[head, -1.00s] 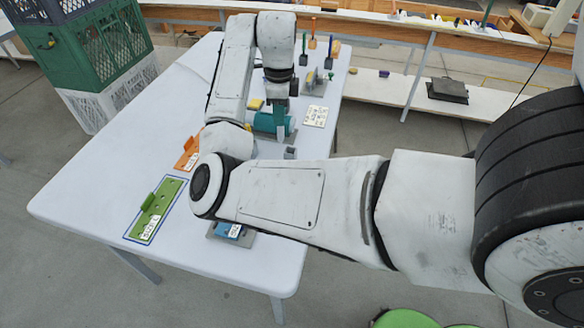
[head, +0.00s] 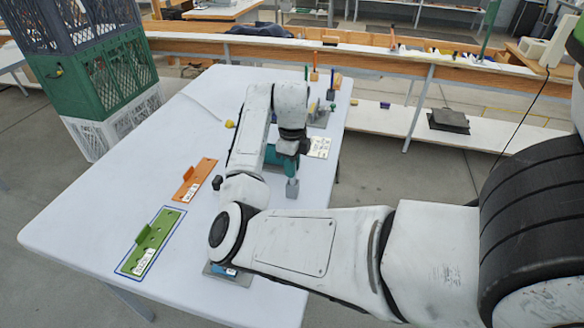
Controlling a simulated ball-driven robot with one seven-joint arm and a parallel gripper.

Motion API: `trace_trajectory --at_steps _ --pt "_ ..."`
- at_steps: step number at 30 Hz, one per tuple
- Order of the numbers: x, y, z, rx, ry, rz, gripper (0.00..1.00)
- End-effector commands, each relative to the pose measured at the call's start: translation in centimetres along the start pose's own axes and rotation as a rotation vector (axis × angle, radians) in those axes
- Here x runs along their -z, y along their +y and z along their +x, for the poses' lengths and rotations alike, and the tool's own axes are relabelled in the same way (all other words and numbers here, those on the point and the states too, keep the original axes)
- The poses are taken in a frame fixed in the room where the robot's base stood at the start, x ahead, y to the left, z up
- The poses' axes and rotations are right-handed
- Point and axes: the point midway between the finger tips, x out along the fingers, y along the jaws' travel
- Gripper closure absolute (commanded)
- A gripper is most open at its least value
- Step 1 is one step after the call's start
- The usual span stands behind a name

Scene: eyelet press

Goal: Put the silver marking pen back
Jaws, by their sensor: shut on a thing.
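My gripper (head: 291,146) points down over the far half of the white table, at the teal machine (head: 272,156). My wrist and forearm hide much of it. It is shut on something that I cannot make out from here. I cannot pick out the silver marking pen in the head view. Several slim upright tools, one with an orange top (head: 314,70), stand at the table's far end, beyond my gripper.
An orange plate (head: 195,180) and a green plate (head: 151,240) lie on the table's left (head: 90,215). A white card (head: 319,147) lies right of the machine. Stacked crates (head: 100,90) stand at the left; the left tabletop is mostly clear.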

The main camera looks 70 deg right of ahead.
Motion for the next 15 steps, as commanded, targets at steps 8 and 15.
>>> trace_trajectory --at_steps 8,15 --pt "-0.04 0.01 1.06 0.000 -0.002 0.000 1.00" --pt "-0.02 0.01 1.25 0.000 -0.001 0.000 0.73"
